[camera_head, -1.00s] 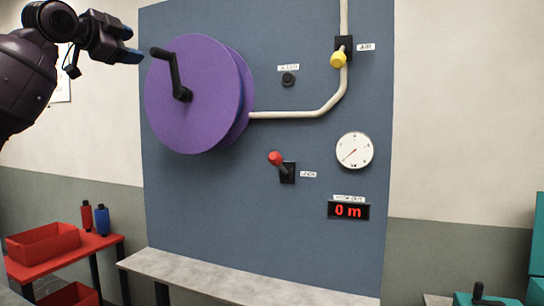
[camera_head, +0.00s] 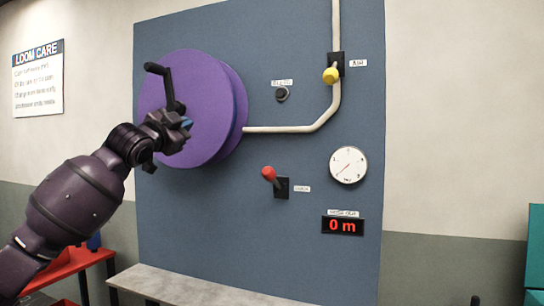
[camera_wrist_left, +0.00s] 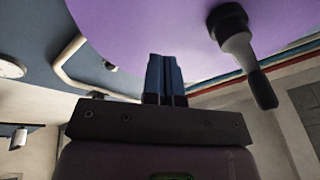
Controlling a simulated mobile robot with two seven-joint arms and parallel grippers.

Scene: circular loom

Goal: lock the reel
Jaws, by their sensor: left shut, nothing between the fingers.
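The purple reel (camera_head: 190,75) is mounted on the blue-grey panel, with a black crank handle (camera_head: 160,72) on its face. My left gripper (camera_head: 186,123) is shut and empty in front of the reel's lower part, below the crank. In the left wrist view its blue fingertips (camera_wrist_left: 165,78) are together, with the reel (camera_wrist_left: 150,25) beyond and the crank (camera_wrist_left: 240,50) to the right. A lever with a red knob (camera_head: 268,173) on a black plate, beside a small label, is right of and below the reel, apart from my gripper. My right gripper is not seen.
The panel (camera_head: 230,230) also bears a yellow-knobbed lever (camera_head: 331,75), a black button (camera_head: 282,95), a white pipe (camera_head: 290,129), a round gauge (camera_head: 348,165) and a display (camera_head: 343,226) reading 0 m. A grey ledge (camera_head: 200,287) runs below.

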